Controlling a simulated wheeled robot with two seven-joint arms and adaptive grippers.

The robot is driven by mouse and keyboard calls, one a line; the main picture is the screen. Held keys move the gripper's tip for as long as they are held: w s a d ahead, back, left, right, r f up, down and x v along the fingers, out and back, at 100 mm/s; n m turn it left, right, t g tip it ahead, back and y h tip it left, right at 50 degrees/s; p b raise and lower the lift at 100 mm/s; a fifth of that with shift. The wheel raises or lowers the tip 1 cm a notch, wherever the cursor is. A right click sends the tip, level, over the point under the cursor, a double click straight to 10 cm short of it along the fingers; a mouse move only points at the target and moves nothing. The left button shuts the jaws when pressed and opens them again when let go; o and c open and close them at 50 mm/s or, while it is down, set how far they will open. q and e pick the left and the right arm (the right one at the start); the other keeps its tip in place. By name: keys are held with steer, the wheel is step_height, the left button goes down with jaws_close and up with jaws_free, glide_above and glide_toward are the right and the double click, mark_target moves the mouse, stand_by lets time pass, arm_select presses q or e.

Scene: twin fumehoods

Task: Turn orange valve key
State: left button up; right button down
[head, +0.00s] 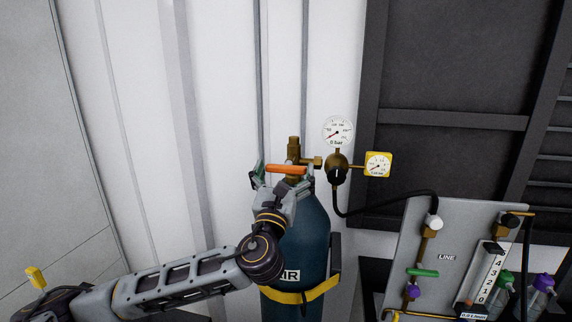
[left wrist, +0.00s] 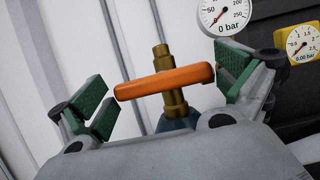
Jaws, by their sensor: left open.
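The orange valve key (head: 286,169) is a short bar across the brass valve on top of a dark blue gas cylinder (head: 305,235). In the left wrist view the orange key (left wrist: 165,82) lies slightly tilted in front of the brass stem (left wrist: 172,101). My left gripper (head: 281,175) is at the valve, its green-padded fingers spread wide. In the left wrist view, the left gripper (left wrist: 165,92) has one finger beyond each end of the key, with the key between them and no clear grip. My right gripper is not in view.
A round gauge (head: 338,131) reading 0 bar and a yellow square gauge (head: 378,165) sit right of the valve. A black hose (head: 385,203) runs to a grey panel (head: 447,235) with a green handle. A yellow strap (head: 300,293) wraps the cylinder. The wall behind is pale.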

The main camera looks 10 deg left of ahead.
arm_select(q)
steer(key=shift+w+r, duration=0.25)
steer(key=shift+w, duration=0.3)
steer(key=c, duration=0.7)
